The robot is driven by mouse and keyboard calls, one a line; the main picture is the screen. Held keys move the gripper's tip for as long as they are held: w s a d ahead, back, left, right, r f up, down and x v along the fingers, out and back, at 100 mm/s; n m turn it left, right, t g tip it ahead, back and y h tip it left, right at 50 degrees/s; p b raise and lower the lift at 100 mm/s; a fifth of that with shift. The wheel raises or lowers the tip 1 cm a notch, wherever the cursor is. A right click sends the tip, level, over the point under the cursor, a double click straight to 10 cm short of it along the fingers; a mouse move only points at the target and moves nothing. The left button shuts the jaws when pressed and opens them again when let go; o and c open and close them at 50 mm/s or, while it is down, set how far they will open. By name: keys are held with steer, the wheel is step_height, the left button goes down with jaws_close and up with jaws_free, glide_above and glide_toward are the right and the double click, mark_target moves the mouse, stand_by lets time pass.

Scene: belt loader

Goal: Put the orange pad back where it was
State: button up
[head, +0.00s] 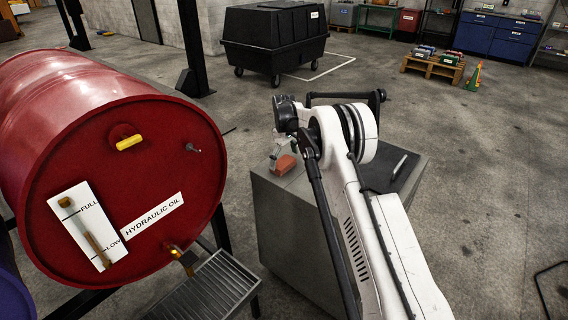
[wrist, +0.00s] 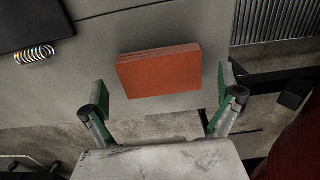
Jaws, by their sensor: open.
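The orange pad (head: 285,165) lies on the grey top of a cabinet (head: 268,195), near its edge, in the head view. In the wrist view the pad (wrist: 158,72) is a flat orange-red block in the middle of the picture. My gripper (head: 279,152) is over the pad at the cabinet's left side. In the wrist view my gripper (wrist: 164,84) is open, with one green-lined finger to the left and one to the right of the pad. Gaps show between the fingers and the pad. How high the fingertips are above the top is hard to tell.

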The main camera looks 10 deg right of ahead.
step_height(320, 180, up, 10)
step_height(320, 180, up, 8)
steer(key=r+m, duration=0.1)
glide_above(284, 162)
steer(key=s, duration=0.4)
steer(key=s+r+m+t, duration=0.2)
steer(key=s+r+t, duration=0.1)
steer(key=s+r, duration=0.85)
steer(key=s+r+m+t, duration=0.2)
steer(key=s+r+m, duration=0.15)
steer(key=s, duration=2.05)
steer(key=s+f+t, duration=0.1)
steer(key=s+f, duration=0.2)
steer(key=s, duration=0.5)
steer(key=s+f+m+t, duration=0.1)
steer(key=s+f, duration=0.3)
steer(key=s, duration=0.4)
steer(key=shift+s+f, duration=0.15)
steer(key=shift+f, duration=0.05)
